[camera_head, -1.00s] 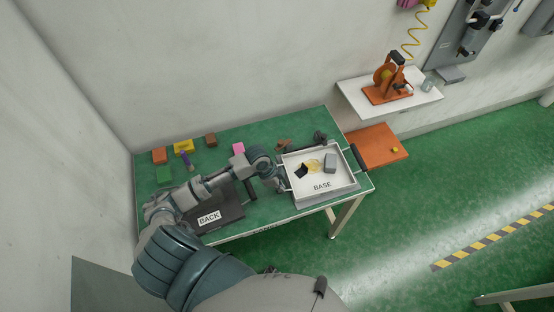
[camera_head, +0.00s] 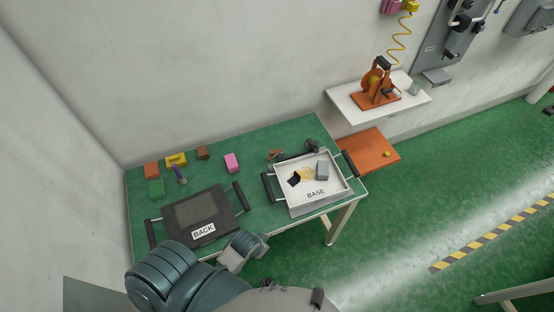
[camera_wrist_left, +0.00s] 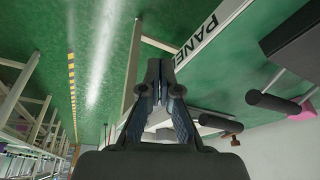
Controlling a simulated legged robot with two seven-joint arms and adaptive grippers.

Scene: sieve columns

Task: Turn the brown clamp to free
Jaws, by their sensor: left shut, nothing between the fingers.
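A small brown piece (camera_head: 275,154), which looks like the brown clamp, is at the back of the green table, just behind the white BASE tray (camera_head: 292,202). It is too small to tell how it is turned. A small brown shape (camera_wrist_left: 234,131) also shows in the left wrist view, beyond black handles. My left arm is at the table's front edge in the head view, apart from the brown piece; its fingertips are not clear there. In the left wrist view my left gripper (camera_wrist_left: 158,68) is shut and empty. My right gripper is not in view.
A dark BACK panel (camera_head: 184,215) with black handles lies at the front left. Several coloured blocks, including a pink one (camera_head: 231,163), are behind it. The tray holds a grey block (camera_head: 322,171) and a black piece (camera_head: 294,179). The middle of the table is clear.

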